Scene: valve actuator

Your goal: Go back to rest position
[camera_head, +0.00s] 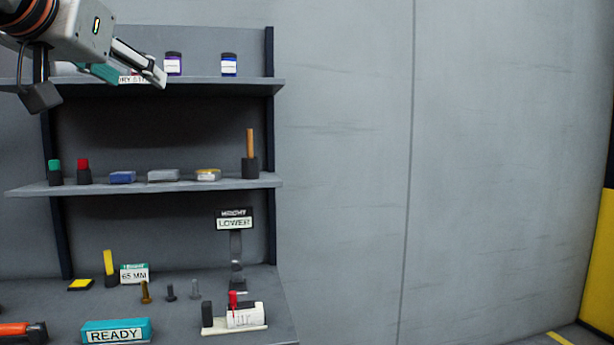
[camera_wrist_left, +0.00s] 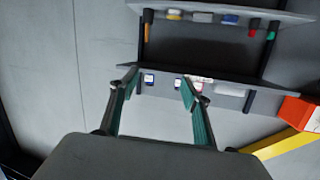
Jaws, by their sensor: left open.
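My left gripper (camera_head: 134,75) is at the upper left of the head view, in front of the top shelf (camera_head: 215,81). Its fingers are spread and nothing is seen between them. In the left wrist view the two teal-lined fingers of the left gripper (camera_wrist_left: 158,84) stand apart, with shelving beyond them. My right gripper is in neither view.
The middle shelf (camera_head: 225,184) holds small containers and blocks.

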